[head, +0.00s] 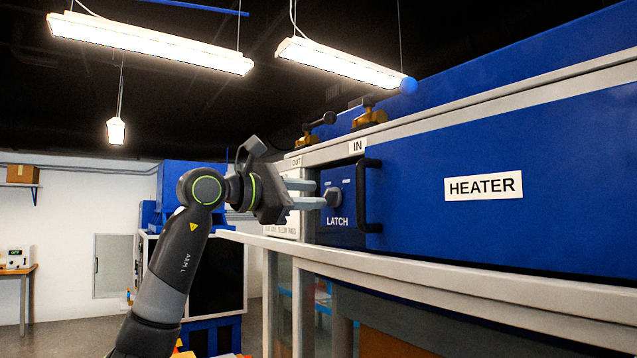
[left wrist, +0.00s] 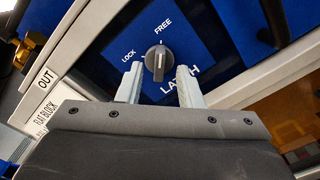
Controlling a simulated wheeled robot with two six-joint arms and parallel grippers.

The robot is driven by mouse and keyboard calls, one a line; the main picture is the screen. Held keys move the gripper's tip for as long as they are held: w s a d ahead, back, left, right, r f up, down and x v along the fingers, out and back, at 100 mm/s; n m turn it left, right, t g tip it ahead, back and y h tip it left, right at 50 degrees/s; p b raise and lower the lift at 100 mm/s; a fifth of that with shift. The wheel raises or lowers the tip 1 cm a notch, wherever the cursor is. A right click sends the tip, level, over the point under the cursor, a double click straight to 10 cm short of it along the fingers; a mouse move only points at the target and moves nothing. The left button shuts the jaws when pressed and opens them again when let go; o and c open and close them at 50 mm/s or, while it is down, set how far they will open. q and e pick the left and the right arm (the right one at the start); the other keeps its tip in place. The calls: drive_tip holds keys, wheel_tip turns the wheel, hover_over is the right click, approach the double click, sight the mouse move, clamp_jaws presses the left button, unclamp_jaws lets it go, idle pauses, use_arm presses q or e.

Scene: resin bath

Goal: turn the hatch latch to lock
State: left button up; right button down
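The latch is a dark grey knob (head: 332,196) on a blue hatch panel (head: 340,230) marked LATCH. In the left wrist view the knob (left wrist: 158,60) sits below the words LOCK and FREE, and its white mark points up toward FREE. My left gripper (head: 302,194) faces the panel from the left. In the left wrist view its two pale fingers (left wrist: 160,72) are apart, one on each side of the knob. I cannot tell if either finger touches it. My right gripper is not in view.
A black bar handle (head: 370,196) stands out just right of the latch. Two brass valves (head: 369,112) with levers sit above the rail. The blue HEATER housing (head: 570,210) fills the right, with a grey ledge (head: 470,288) beneath. Open floor lies at left.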

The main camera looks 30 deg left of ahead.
sight(330, 197)
use_arm(q)
drive_tip(key=shift+p+x, duration=0.35)
drive_tip(key=shift+x, duration=1)
clamp_jaws()
drive_tip(key=shift+n, duration=0.4)
drive_tip(key=shift+w+a+n+p, duration=0.1)
drive_tip(key=shift+a+n+p, duration=0.15)
drive_tip(key=shift+n, duration=4.05)
drive_tip(key=shift+a+n+p, duration=0.1)
drive_tip(key=shift+n+p, duration=0.1)
drive_tip(key=shift+n, duration=4.1)
